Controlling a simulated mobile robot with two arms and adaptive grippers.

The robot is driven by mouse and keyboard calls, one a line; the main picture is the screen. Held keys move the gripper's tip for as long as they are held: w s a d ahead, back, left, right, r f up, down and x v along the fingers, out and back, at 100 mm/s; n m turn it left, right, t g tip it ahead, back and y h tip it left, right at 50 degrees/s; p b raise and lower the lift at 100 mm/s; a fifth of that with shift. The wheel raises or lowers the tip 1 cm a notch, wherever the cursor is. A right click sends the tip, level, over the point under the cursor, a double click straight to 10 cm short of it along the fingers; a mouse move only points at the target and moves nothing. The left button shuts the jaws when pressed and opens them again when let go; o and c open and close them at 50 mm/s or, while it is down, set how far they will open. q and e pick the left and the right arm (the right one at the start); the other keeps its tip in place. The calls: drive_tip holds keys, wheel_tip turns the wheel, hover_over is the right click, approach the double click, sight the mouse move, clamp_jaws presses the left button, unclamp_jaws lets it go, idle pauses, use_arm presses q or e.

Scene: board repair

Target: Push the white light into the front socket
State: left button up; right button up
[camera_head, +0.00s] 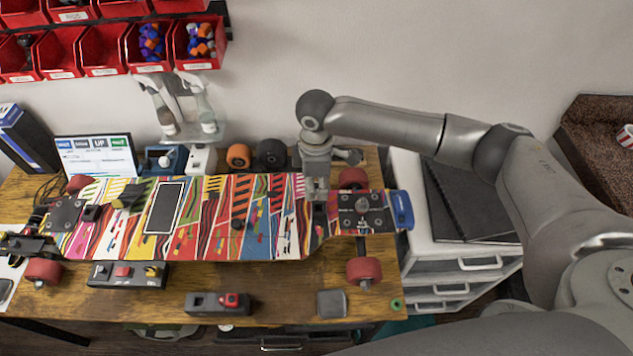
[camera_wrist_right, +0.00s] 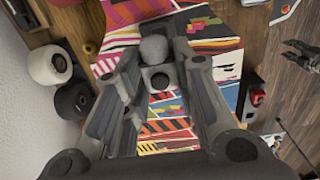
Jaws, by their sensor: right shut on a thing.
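The skateboard-like board (camera_head: 275,215) with its bright striped deck lies across the wooden table. My right gripper (camera_head: 317,195) points down onto the deck near its right end. In the right wrist view, its two fingers (camera_wrist_right: 160,62) close around a small grey rounded piece (camera_wrist_right: 153,50), which I take for the white light. A square block with a dark round opening (camera_wrist_right: 160,79) shows beside it, between the fingers. The fingers hide much of the held piece, and I cannot tell how it sits relative to the front socket.
Red wheels (camera_head: 364,270) flank the board. A control box (camera_head: 127,274) and a red-button box (camera_head: 217,303) lie at the front. An orange wheel (camera_head: 238,156), a dark wheel (camera_head: 272,154) and a laptop-like screen (camera_head: 95,158) stand behind. White drawers (camera_head: 465,265) are at right.

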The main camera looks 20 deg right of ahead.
drive_tip(key=shift+f+b, duration=1.7)
drive_tip(key=shift+b, duration=0.25)
drive_tip(key=shift+f, duration=0.7)
drive_tip(key=shift+p, duration=1.05)
drive_tip(key=shift+f, duration=0.4)
drive_tip(key=shift+f+p, duration=0.1)
drive_tip(key=shift+p, duration=0.45)
drive_tip(key=shift+f, duration=0.55)
idle(0.9)
